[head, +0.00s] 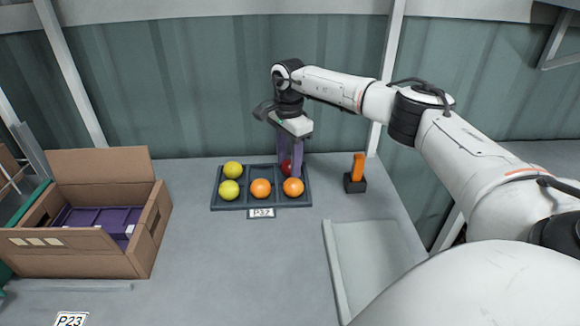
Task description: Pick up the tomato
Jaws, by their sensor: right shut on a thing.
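The red tomato (286,166) sits at the back right of a dark compartment tray (235,205), partly hidden behind my right gripper's fingers. My right gripper (291,164) reaches down from above at the tray's back right, its purple fingers shut on the red tomato. The tomato appears to be still at tray level; I cannot tell whether it is off the tray floor. My left gripper is not in view.
Yellow-green fruits (232,170) and orange fruits (261,188) fill other compartments. A black holder with an orange item (358,168) stands right. A cardboard box (140,245) with a purple crate stands left. The front middle table is clear.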

